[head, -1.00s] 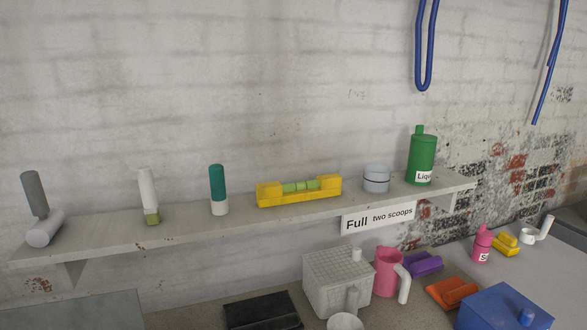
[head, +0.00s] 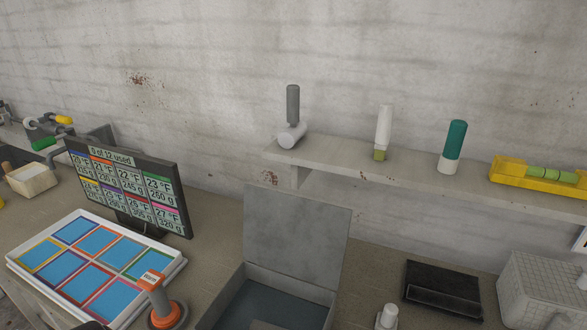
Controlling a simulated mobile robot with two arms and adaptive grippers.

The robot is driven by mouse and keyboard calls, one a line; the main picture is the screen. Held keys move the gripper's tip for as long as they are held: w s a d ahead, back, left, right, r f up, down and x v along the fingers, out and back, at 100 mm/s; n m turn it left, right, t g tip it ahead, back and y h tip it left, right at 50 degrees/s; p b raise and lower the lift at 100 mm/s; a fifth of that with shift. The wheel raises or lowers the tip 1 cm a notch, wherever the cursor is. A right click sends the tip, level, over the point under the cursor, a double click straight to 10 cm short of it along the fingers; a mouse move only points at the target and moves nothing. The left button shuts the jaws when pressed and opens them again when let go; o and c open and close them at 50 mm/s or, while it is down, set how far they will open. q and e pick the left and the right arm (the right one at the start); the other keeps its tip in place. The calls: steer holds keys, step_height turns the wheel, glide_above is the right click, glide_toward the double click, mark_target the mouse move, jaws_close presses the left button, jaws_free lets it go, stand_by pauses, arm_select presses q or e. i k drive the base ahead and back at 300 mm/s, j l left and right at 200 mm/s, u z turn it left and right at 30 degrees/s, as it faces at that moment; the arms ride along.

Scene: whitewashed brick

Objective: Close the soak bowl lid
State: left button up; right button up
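A grey box (head: 235,297) stands on the counter at the bottom middle, and I take it for the soak bowl. Its flat grey lid (head: 297,228) stands raised, nearly upright, along the back edge. The box is open, with a dark blue-grey surface (head: 265,303) inside. Its front is cut off by the bottom of the picture. Neither of my grippers can be made out in the head view.
A white tray (head: 13,266) with several blue squares and an orange-and-grey stamp-like tool (head: 166,312) are left of the box. A display (head: 130,185) stands behind. A black flat case (head: 443,288) and a white gridded box (head: 540,290) are right. A shelf (head: 330,157) runs above.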

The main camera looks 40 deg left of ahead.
mark_target(305, 240)
steer(key=u, duration=1.35)
steer(key=k+l+z, duration=0.25)
steer(key=z, duration=0.25)
steer(key=k+l+z, duration=0.2)
steer(key=l+z, duration=0.25)
